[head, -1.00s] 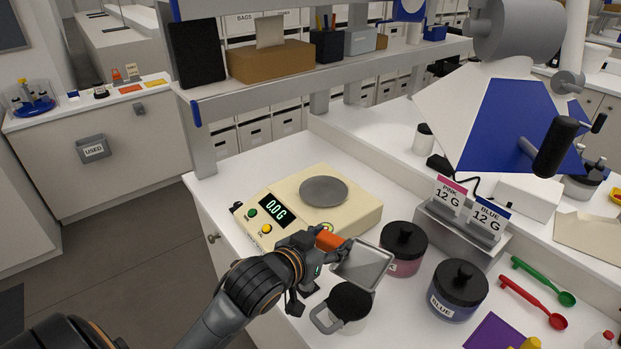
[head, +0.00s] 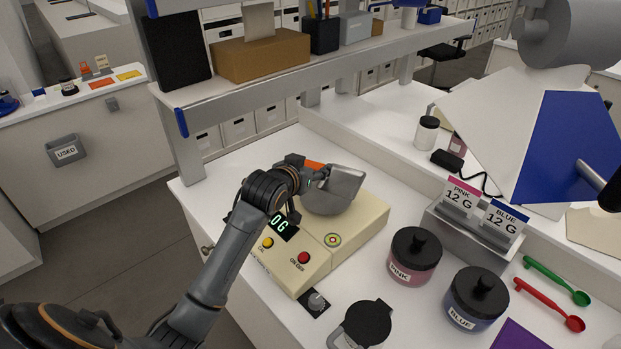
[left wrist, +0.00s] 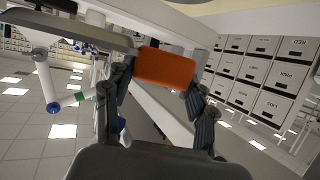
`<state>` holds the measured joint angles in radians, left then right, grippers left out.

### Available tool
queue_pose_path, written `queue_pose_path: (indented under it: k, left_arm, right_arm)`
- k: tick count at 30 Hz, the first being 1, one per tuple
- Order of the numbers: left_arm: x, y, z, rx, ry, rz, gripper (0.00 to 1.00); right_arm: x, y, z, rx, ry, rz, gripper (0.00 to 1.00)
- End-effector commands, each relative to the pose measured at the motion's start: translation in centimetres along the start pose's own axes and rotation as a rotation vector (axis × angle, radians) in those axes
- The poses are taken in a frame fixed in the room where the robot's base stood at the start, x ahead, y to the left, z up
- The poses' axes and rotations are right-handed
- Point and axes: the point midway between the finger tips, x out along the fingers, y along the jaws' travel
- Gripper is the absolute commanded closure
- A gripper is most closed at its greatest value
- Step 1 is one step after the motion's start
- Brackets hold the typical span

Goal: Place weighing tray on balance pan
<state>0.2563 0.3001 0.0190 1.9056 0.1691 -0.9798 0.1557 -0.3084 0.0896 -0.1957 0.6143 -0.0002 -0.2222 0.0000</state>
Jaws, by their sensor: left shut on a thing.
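The weighing tray is a shiny metal scoop (head: 345,181) with an orange handle (head: 314,165). My left gripper (head: 301,173) is shut on the orange handle, which also shows between the fingers in the left wrist view (left wrist: 165,67). The cream balance (head: 358,222) stands on the bench. Its round grey pan (head: 325,207) lies right below the tray and is partly hidden by it. I cannot tell whether the tray touches the pan. My arm covers part of the balance's display. My right gripper is not in view.
A jug with a black lid (head: 366,324), a pink jar (head: 414,255) and a blue jar (head: 475,297) stand at the front right. Green (head: 556,280) and red (head: 549,305) spoons lie farther right. A shelf (head: 300,73) runs behind the balance.

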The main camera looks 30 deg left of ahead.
Motion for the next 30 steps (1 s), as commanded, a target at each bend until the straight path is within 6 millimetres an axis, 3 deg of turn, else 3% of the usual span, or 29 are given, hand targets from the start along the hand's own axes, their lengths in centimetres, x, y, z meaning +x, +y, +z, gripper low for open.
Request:
queue_pose_path:
  k: [3, 9, 14, 21, 30]
  left_arm:
    - [2.3, -0.9, 1.7, -0.001, -0.008, 0.000, 0.83]
    - [4.3, -1.8, 3.0, 0.000, -0.004, 0.002, 0.83]
    - [5.3, -2.2, 3.7, 0.000, -0.005, 0.001, 0.83]
    - [6.3, -2.2, 6.3, 0.000, -0.004, 0.002, 0.83]
    - [6.4, -2.1, 6.6, 0.000, -0.003, 0.002, 0.83]
  right_arm:
    - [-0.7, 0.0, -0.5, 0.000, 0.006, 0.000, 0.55]
    - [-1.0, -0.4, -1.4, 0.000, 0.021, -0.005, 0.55]
    - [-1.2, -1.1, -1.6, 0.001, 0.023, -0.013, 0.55]
    - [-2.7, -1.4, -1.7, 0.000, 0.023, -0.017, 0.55]
    - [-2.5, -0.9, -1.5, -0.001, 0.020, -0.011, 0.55]
